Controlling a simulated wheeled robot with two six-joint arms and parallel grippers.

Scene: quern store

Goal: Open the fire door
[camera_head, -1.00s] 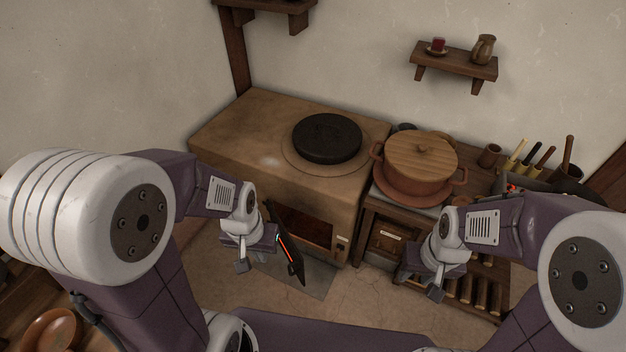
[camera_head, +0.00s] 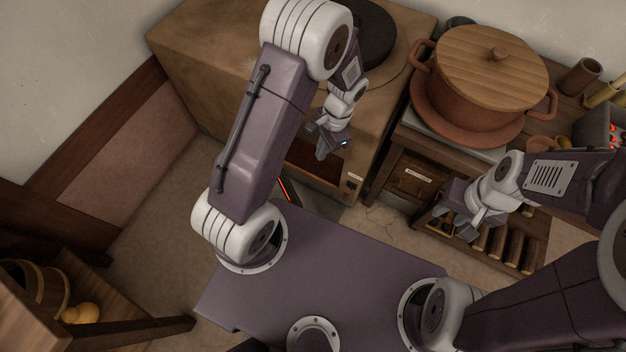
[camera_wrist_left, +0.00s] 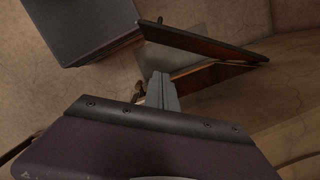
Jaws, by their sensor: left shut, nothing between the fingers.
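The fire door is a dark panel on the front of the clay stove (camera_head: 205,50). In the head view its orange-lit edge (camera_head: 285,189) shows below the dark stove opening (camera_head: 318,170), and my left arm hides much of it. In the left wrist view the door (camera_wrist_left: 205,40) stands swung out at an angle from the stove. My left gripper (camera_head: 324,150) is shut and empty, in front of the opening. In the wrist view its fingertips (camera_wrist_left: 159,78) are near the gap between door and stove front. My right gripper (camera_head: 455,227) hangs before the shelf unit; its finger gap is unclear.
A lidded clay pot (camera_head: 478,90) stands on the wooden unit (camera_head: 395,178) right of the stove. A dark round plate (camera_head: 372,40) is on the stove top. A wooden stand (camera_head: 100,318) is at lower left. Floor (camera_head: 165,240) left of my base is clear.

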